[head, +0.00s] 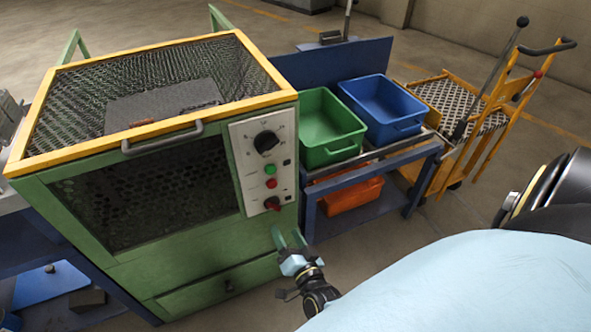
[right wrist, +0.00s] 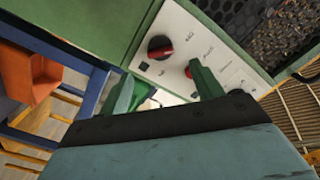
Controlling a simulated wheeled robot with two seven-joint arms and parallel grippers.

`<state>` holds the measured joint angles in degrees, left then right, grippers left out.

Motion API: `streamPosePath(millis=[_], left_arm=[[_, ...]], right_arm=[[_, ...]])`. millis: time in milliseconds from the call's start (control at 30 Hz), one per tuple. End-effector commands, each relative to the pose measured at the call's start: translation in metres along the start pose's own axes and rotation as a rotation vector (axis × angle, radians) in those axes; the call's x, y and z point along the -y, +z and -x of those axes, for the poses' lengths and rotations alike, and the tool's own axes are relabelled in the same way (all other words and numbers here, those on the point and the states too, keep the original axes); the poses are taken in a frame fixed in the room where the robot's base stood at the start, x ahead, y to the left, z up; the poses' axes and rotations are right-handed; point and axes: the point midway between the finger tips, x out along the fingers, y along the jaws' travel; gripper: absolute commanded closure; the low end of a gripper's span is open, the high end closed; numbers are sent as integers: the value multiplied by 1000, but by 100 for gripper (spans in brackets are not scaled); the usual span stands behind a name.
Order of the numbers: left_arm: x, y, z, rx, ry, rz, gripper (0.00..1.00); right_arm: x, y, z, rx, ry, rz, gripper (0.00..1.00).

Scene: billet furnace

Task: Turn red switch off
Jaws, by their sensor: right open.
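The red switch (head: 272,203) is a red-and-black rotary knob low on the white control panel of the green furnace. In the right wrist view the red switch (right wrist: 160,48) shows whole, its red handle lying roughly across the picture. My right gripper (head: 289,237) is open and empty, just below and to the right of the switch, with its green fingers towards the panel. In the right wrist view the gripper (right wrist: 165,88) has its fingers apart, with the switch beyond the gap and not touched. My left gripper is out of view.
The panel (head: 245,155) also carries a black dial (head: 266,141), a green button (head: 269,170) and a red button (head: 271,183). A blue bench (head: 407,160) with green (head: 330,128) and blue bins (head: 384,105) stands right of the furnace. Open floor lies in front.

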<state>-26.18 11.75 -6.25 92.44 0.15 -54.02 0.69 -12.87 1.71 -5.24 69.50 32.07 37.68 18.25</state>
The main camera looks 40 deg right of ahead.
Motion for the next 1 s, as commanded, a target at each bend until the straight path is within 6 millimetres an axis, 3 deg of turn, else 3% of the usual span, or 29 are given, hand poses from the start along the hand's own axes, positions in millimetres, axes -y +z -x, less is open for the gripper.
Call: streamPosePath(millis=[100, 300, 1000], left_arm=[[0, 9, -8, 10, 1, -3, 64], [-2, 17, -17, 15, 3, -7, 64], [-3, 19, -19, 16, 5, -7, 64]], right_arm=[[0, 0, 25, 2, 3, 0, 35], [1, 0, 49, 0, 0, 0, 35], [0, 1, 53, 8, 0, 5, 35]])
